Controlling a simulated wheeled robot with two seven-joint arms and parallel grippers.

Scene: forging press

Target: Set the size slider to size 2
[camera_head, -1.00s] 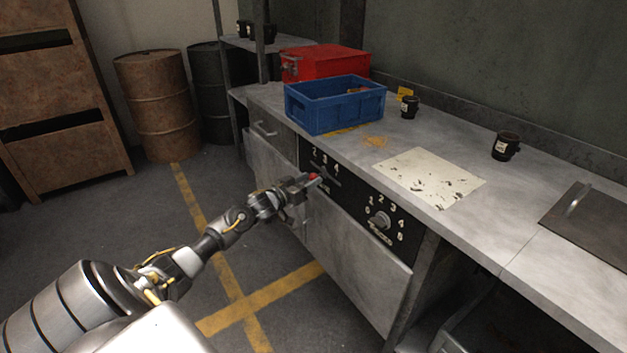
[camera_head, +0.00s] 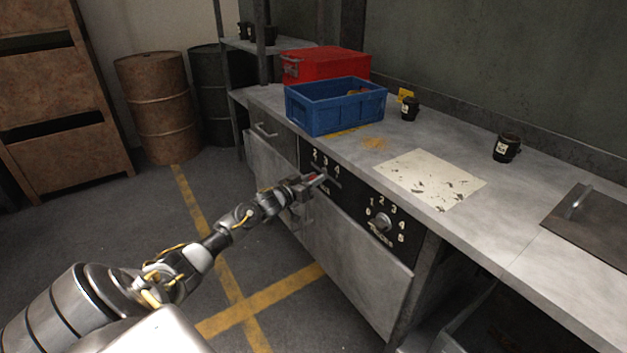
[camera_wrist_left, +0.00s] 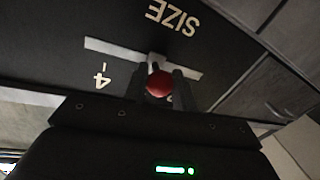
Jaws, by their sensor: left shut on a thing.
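The size slider's red round knob (camera_wrist_left: 158,83) shows in the left wrist view between the two dark fingers of my left gripper (camera_wrist_left: 162,88), which is shut on it. A pale slot runs behind the knob. The numeral 4 (camera_wrist_left: 102,76) shows left of the knob, and the upside-down SIZE label (camera_wrist_left: 173,17) is above it. Numerals 2 and 3 are hidden there. In the head view my left gripper (camera_head: 312,182) is at the slider panel (camera_head: 341,176), below the numerals 2, 3 and 4 (camera_head: 325,162), mostly covering the knob. The exact setting cannot be told. My right gripper is not in view.
A rotary dial (camera_head: 380,222) with several numerals sits right of the slider on the same black front. A blue crate (camera_head: 335,116) and a red box (camera_head: 340,62) stand on the worktop (camera_head: 410,150) above.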

